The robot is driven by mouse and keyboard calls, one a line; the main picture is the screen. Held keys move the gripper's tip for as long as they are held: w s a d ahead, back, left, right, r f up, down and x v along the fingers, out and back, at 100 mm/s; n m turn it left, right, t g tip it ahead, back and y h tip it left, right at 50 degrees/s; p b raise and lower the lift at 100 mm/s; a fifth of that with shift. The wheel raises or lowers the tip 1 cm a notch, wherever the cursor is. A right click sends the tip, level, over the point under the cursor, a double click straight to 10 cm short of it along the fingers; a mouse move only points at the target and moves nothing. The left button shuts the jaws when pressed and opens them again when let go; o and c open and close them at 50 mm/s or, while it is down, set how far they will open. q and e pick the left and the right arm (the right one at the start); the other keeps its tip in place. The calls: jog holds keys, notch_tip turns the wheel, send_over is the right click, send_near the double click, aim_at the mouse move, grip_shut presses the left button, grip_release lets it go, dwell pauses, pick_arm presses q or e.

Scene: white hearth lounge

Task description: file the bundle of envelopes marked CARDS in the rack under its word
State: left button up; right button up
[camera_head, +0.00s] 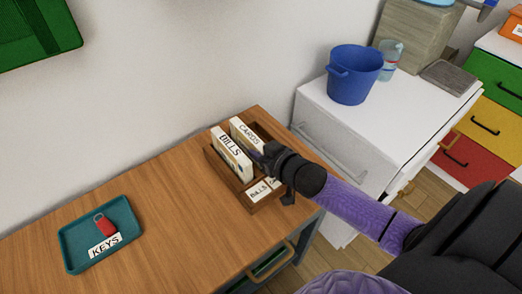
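A wooden rack (216,160) stands on the wooden table. A white bundle of envelopes marked CARDS (246,134) stands upright in the rack's right-hand part, behind the label that starts with C, which is mostly hidden. A second white bundle marked BILLS (229,150) stands to its left, behind the BILLS label (258,191). My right gripper (266,158) is at the front of the CARDS bundle, close to it. Its fingers are dark and small, and I cannot tell whether they touch or grip the bundle. My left gripper is not in view.
A teal tray (73,256) with a red key tag (104,224) and a KEYS label (104,246) lies on the table's left. A white cabinet (400,125) with a blue bucket (354,75) stands to the right. The table between tray and rack is clear.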

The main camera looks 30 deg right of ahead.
jog(key=o, duration=0.4)
jog(key=shift+s+r, duration=0.1)
jog(key=shift+r, duration=0.15)
jog(key=p+v, duration=0.4)
jog(key=v, duration=0.7)
jog(key=shift+s+p, duration=0.35)
